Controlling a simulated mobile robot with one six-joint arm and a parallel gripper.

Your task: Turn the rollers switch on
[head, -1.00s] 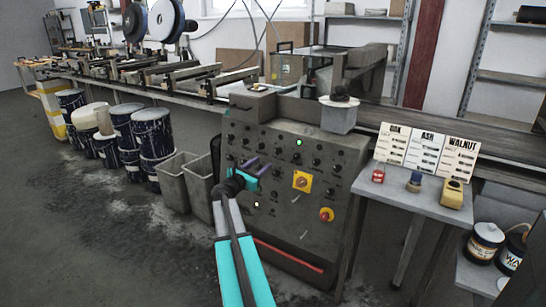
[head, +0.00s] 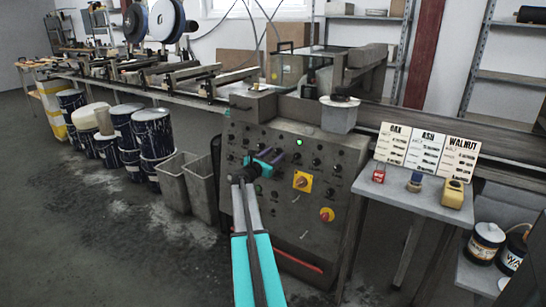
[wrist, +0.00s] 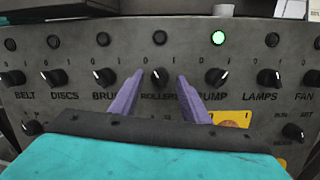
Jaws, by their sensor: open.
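The rollers switch (wrist: 158,77) is a round black knob with a white pointer line, above the label ROLLERS on the grey control panel (head: 330,185). In the wrist view its pointer looks roughly upright, and the small round lamp (wrist: 160,38) above it is dark. My gripper (wrist: 160,85) is open, with one purple finger on each side of the rollers knob. I cannot tell whether the fingers touch it. In the head view my gripper (head: 270,158) is at the panel and hides the rollers switch.
The pump knob (wrist: 216,77) is just right of my fingers, with its green lamp (wrist: 218,38) lit. The BRUSH-side knob (wrist: 104,77) is just left. A yellow switch plate (head: 302,181) and a red-and-yellow button (head: 327,215) are lower right. Grey bins (head: 187,185) stand left.

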